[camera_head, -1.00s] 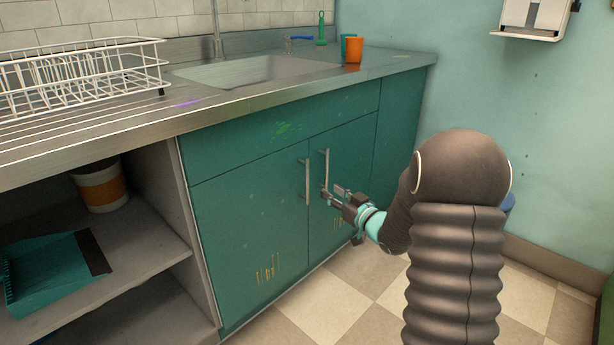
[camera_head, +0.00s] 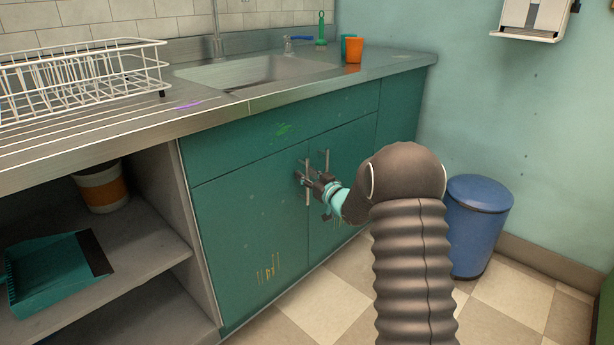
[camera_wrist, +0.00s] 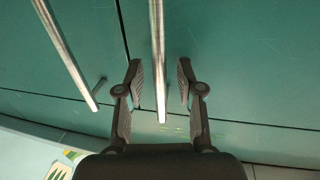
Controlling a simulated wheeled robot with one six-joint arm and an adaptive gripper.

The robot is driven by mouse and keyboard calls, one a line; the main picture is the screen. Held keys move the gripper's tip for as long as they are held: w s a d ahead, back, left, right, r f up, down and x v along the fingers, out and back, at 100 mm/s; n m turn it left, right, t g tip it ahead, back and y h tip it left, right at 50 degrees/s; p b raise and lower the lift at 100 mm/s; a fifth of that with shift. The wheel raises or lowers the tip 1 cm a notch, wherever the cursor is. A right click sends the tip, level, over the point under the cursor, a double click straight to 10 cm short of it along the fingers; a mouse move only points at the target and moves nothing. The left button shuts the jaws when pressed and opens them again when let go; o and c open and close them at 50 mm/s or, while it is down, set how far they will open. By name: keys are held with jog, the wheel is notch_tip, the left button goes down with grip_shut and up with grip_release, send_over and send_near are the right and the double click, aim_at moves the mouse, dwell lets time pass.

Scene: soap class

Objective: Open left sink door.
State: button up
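The left sink door (camera_head: 240,230) is a teal panel under the sink and looks shut. Its slim metal handle (camera_head: 307,195) stands upright near its right edge. The right sink door (camera_head: 345,150) is also shut, with its own handle (camera_head: 327,158). My gripper (camera_head: 301,179) is at the left door's handle. In the wrist view my gripper (camera_wrist: 160,85) is open, with one finger on each side of a handle (camera_wrist: 158,50) and a small gap to each. Another handle (camera_wrist: 68,50) lies left, outside the fingers. My arm hides part of the right door.
The metal counter (camera_head: 200,120) with the sink (camera_head: 245,72) is above the doors. Open shelves with a teal dustpan (camera_head: 50,270) and a banded bucket (camera_head: 100,188) are at left. A blue bin (camera_head: 478,225) stands right of my arm. Tiled floor in front is clear.

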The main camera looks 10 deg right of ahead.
grip_shut()
